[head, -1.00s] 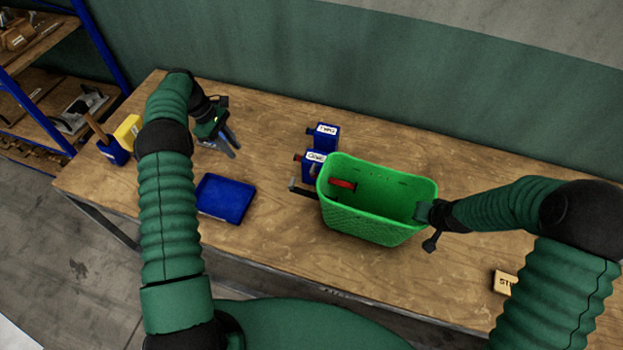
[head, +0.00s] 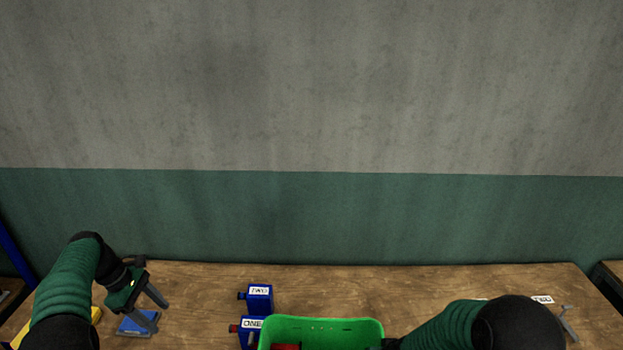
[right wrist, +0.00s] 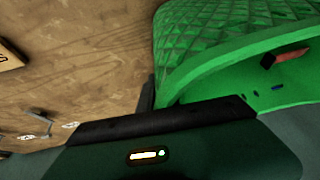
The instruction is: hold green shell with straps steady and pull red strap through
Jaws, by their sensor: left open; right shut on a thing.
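The green shell (head: 318,325) stands on the table like an open basket, cut off by the bottom edge of the head view. It also shows in the right wrist view (right wrist: 215,45), with its quilted wall and rim. A red strap piece (right wrist: 292,54) shows inside it, and its top edge appears low in the head view (head: 286,347). My right gripper (right wrist: 150,98) is shut on the shell's rim; its fingertips are mostly hidden in the head view. My left gripper (head: 155,307) is open, well left of the shell, above a blue object (head: 138,325).
Blue blocks labelled ONE (head: 248,329) and TWO (head: 258,298) stand just left of the shell. A yellow object (head: 95,315) is at far left. A label (head: 541,299) and a metal tool (head: 568,323) lie at right. The table's back middle is clear.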

